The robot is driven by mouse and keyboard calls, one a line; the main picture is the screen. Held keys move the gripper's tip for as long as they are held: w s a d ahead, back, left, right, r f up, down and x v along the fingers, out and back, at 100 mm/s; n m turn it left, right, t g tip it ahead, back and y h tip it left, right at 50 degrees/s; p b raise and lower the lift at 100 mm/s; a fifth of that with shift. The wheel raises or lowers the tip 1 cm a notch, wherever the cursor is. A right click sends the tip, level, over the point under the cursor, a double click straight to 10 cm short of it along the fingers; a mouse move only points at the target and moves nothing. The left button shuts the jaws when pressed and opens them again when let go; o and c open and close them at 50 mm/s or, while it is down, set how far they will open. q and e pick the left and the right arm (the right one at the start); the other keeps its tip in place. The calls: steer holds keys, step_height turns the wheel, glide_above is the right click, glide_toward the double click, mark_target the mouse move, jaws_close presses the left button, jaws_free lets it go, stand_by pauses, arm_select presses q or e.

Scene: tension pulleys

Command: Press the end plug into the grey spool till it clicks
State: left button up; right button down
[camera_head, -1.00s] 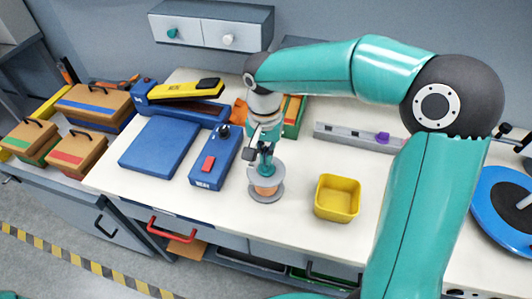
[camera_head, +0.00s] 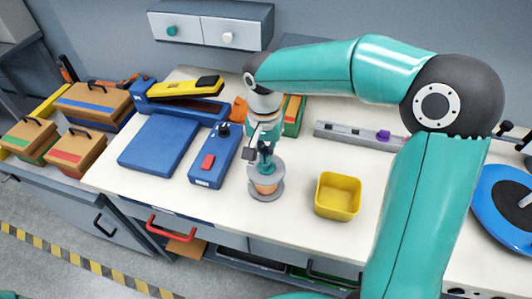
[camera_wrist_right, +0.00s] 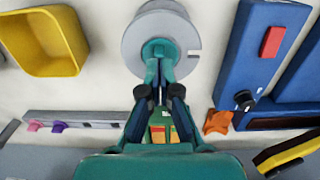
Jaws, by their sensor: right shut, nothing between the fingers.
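The grey spool (camera_head: 253,190) stands upright on the white bench, with a copper-orange winding between its flanges. In the right wrist view its round grey flange (camera_wrist_right: 137,38) faces the camera and has a notch at one edge. The teal end plug (camera_wrist_right: 159,47) sits at the centre of that flange. My right gripper (camera_head: 265,172) points down over the spool. In the wrist view its fingers (camera_wrist_right: 158,70) are shut, empty, with tips at the plug; they partly hide it. I cannot tell how deep the plug sits. My left gripper is out of view.
A yellow bin (camera_head: 338,196) stands right of the spool. A blue box with a red button (camera_head: 208,162) and a blue pad (camera_head: 159,146) lie to the left. A grey rail with a purple piece (camera_head: 383,136) lies behind. Bench space just around the spool is clear.

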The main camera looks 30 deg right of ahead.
steer(key=shift+s+f, duration=0.1)
stand_by(0.4)
steer(key=shift+r+p, duration=2.8)
steer(key=shift+r, duration=0.8)
